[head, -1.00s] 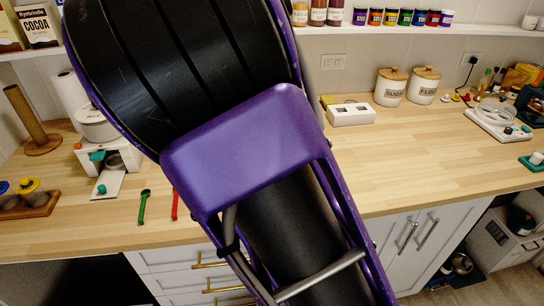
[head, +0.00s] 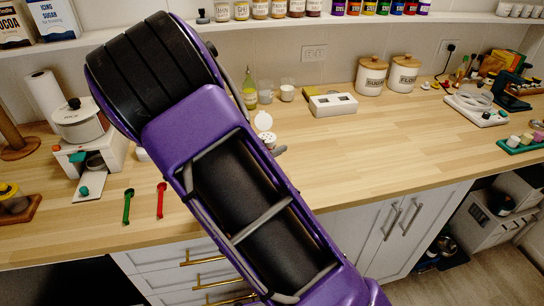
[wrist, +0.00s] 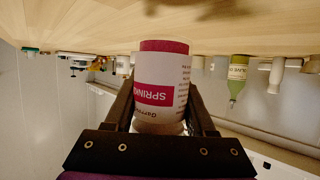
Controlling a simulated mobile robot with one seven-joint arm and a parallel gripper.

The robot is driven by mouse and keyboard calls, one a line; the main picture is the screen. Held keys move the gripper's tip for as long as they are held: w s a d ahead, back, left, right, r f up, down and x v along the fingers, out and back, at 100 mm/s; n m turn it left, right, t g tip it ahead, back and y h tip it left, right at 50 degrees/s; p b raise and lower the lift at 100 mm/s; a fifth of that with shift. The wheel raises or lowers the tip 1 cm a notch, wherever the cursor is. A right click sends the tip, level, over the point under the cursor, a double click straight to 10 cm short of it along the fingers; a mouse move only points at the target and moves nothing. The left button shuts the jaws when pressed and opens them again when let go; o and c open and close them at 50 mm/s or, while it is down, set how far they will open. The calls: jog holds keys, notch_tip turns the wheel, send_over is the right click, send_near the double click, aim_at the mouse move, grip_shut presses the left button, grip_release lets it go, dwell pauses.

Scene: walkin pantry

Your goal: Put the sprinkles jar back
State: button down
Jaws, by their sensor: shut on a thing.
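The sprinkles jar (wrist: 162,85) has a white body, a label with a pink band and a pink end. In the wrist view it sits between the two fingers of my gripper (wrist: 162,112), which is shut on it. That view is upside down, with the wooden counter at the top. My gripper is mostly hidden there behind my purple arm. I cannot tell whether the jar touches the counter.
A shelf (head: 350,20) along the wall holds a row of jars and coloured spice jars (head: 380,7). A green bottle (head: 249,92), a white box (head: 333,104) and sugar and flour canisters (head: 371,76) stand at the counter's back. The counter's middle right (head: 390,140) is clear.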

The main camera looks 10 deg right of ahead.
jog(key=shift+f, duration=1.6)
jog(key=shift+b, duration=0.3)
jog(key=shift+f, duration=0.2)
jog(key=shift+c, duration=1.2)
grip_release()
jog(key=shift+r, duration=0.15)
jog(key=shift+s+a+r, duration=0.1)
jog(key=shift+a+r, duration=0.05)
jog(key=v, duration=1.1)
jog(key=shift+s+a+r+p, duration=0.15)
jog(key=shift+s+p, duration=0.15)
jog(key=shift+p, duration=0.1)
